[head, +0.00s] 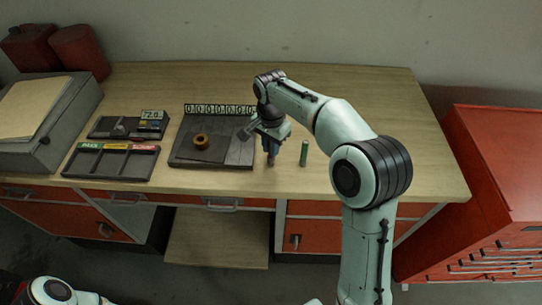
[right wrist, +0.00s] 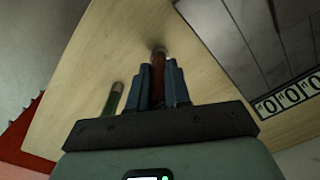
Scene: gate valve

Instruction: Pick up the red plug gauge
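The red plug gauge (right wrist: 158,75) stands between the two blue fingers of my right gripper (right wrist: 159,82) in the right wrist view. The fingers lie flush against its sides, shut on it. In the head view, its reddish lower end (head: 271,161) shows just below the fingers of the right gripper (head: 270,150), at the table's front part. Its upper part is hidden there by the gripper. Whether its end touches the tabletop is hard to tell. My left gripper is not in view.
A green plug gauge (head: 304,153) stands upright close to the right of the gripper. Labelled trays (head: 110,163) lie further left. The wooden tabletop (head: 400,130) is clear at right.

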